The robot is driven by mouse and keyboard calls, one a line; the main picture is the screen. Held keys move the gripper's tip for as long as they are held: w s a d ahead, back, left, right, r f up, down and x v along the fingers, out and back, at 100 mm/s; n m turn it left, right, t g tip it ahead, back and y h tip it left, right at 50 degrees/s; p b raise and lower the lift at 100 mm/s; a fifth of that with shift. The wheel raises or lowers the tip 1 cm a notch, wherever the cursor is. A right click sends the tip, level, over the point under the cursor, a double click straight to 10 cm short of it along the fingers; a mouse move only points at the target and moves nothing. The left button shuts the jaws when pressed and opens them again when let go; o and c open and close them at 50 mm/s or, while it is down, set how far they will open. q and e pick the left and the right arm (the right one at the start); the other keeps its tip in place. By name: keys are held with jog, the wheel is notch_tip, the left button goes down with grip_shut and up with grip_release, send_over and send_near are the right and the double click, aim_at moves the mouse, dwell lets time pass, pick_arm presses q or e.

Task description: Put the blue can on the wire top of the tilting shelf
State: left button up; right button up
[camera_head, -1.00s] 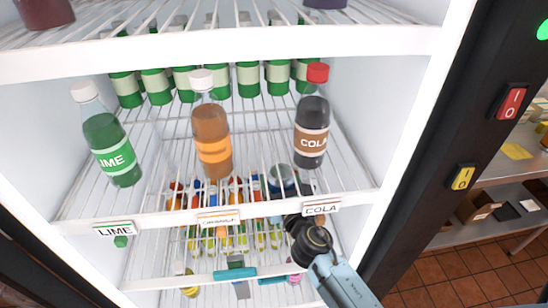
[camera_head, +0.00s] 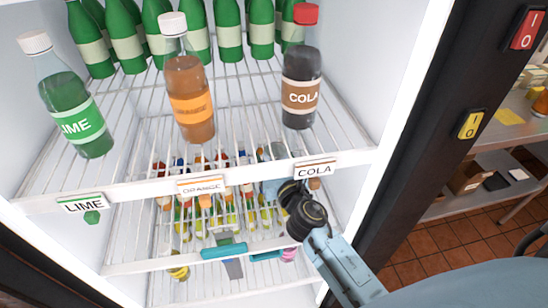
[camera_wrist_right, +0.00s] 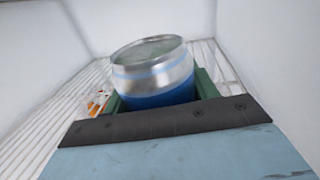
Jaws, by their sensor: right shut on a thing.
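The blue can (camera_wrist_right: 155,88), silver above with a blue lower band, stands nearly upright between the green fingers of my right gripper (camera_wrist_right: 160,97) in the right wrist view. The gripper is shut on it. In the head view my right arm reaches under the front edge of a white wire shelf (camera_head: 235,110), below the COLA label; the gripper and can are mostly hidden there behind the edge and wires. That shelf holds a lime, an orange and a cola bottle. I cannot tell from the frames which shelf tilts. My left gripper is not in view.
Green bottles (camera_head: 160,35) stand in a row at the back. Small colourful bottles (camera_head: 200,215) stand on the level below. A teal-handled tool (camera_head: 224,252) lies low at the front. The dark door frame (camera_head: 425,110) with switches borders the opening on the right.

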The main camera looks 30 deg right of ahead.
jog(key=shift+f+b, duration=0.4)
jog(key=shift+b, duration=0.1)
dwell(0.3)
jog(key=o, duration=1.4)
jog(key=shift+c, duration=0.2)
jog(key=shift+o, duration=0.5)
jog(key=shift+s, duration=0.1)
jog(key=s, duration=0.4)
jog(key=s+a+b, duration=0.1)
jog(key=s, duration=0.3)
jog(key=s+b, duration=0.1)
jog(key=s, duration=0.3)
jog(key=shift+s+a, duration=0.15)
jog(key=shift+s, duration=0.45)
